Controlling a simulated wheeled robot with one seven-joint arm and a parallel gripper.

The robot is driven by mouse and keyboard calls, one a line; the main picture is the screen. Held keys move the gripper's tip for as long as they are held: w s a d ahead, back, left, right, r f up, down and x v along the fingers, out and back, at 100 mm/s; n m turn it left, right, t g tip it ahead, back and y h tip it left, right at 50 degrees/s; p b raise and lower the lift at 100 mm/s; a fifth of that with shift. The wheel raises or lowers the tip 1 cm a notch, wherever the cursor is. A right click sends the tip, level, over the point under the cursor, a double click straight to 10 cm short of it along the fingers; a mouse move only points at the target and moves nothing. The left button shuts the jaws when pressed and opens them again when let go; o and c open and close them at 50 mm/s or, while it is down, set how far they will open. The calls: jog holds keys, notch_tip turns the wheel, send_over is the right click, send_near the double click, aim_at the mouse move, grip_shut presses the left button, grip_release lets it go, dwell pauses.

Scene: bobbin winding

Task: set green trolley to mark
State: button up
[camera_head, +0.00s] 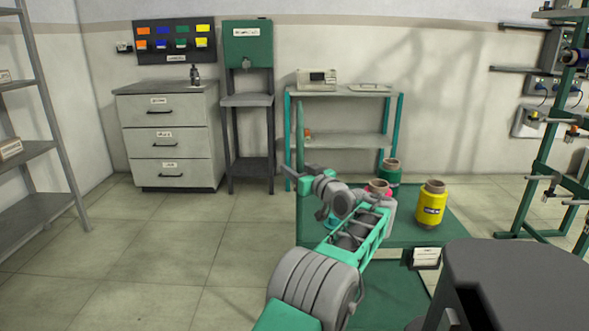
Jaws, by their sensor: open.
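The green trolley (398,232) stands in the middle right, with a flat green top, a lower green deck and a white label on its near edge. A yellow spool (432,204), a green spool (390,172) and a partly hidden red spool (378,187) stand on its top. A thin green upright (300,130) rises at its far left corner; I cannot tell if it belongs to the trolley. My gripper (290,172) is open and empty near that upright; contact is unclear. My arm hides the trolley's left part. I see no clear floor mark.
A drawer cabinet (170,140), a green wall unit on a stand (248,100) and a teal-legged shelf (345,138) line the back wall. Grey shelving (35,160) stands left, a green rack (540,140) right. The tiled floor at left is clear.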

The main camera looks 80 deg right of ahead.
jog(key=p+v, duration=0.1)
jog(key=v, duration=0.6)
jog(key=shift+s+a, duration=0.2)
jog(key=shift+a, duration=0.05)
